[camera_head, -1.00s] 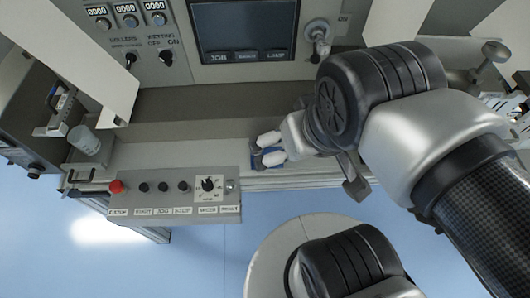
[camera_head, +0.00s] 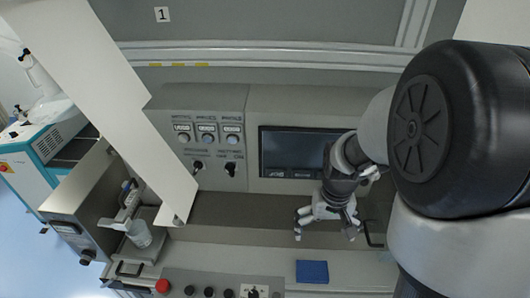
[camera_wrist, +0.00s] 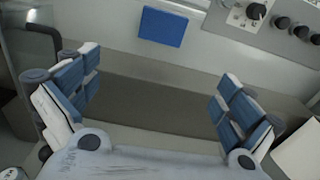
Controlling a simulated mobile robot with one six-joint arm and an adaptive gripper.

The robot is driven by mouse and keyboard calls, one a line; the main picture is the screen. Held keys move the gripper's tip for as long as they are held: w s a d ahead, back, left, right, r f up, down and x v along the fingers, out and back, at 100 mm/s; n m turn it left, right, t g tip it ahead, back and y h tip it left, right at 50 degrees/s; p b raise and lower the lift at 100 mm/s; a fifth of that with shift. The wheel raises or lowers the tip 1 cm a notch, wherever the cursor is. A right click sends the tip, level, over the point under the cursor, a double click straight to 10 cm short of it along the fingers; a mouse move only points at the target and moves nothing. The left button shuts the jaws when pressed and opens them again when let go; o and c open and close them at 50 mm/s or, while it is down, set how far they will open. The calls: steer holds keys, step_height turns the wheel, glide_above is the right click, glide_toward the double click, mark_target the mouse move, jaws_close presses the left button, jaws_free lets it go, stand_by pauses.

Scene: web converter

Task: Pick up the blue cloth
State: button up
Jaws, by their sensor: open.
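The blue cloth (camera_head: 312,271) lies flat as a small rectangle on the light ledge of the machine, behind the control box. In the wrist view the cloth (camera_wrist: 163,27) shows at the top, beyond the fingertips and not between them. My gripper (camera_head: 326,229) is above the ledge, a little behind and above the cloth, with its fingers spread and empty. In the wrist view my gripper (camera_wrist: 160,95) has its two blue-padded fingers wide apart.
The control box (camera_head: 220,283) with a red button and knobs is in front of the ledge. A white web sheet (camera_head: 110,100) slants down on the left. A screen (camera_head: 300,152) is behind my gripper.

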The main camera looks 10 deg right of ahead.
steer(key=b, duration=0.3)
glide_above(312, 268)
steer(key=f, duration=1.4)
steer(key=shift+w+d+f, duration=0.1)
steer(key=shift+d+f, duration=0.3)
steer(key=shift+a+f+b, duration=0.2)
steer(key=shift+f+b, duration=0.1)
steer(key=shift+f, duration=1.1)
steer(key=shift+a+f+b, duration=0.15)
steer(key=shift+f+b, duration=0.15)
steer(key=shift+f, duration=1.05)
steer(key=shift+r, duration=0.1)
steer(key=c, duration=0.9)
step_height(312, 268, up, 20)
steer(key=p, duration=0.4)
steer(key=shift+p, duration=0.4)
steer(key=shift+c, duration=0.2)
steer(key=o, duration=0.4)
steer(key=c, duration=0.3)
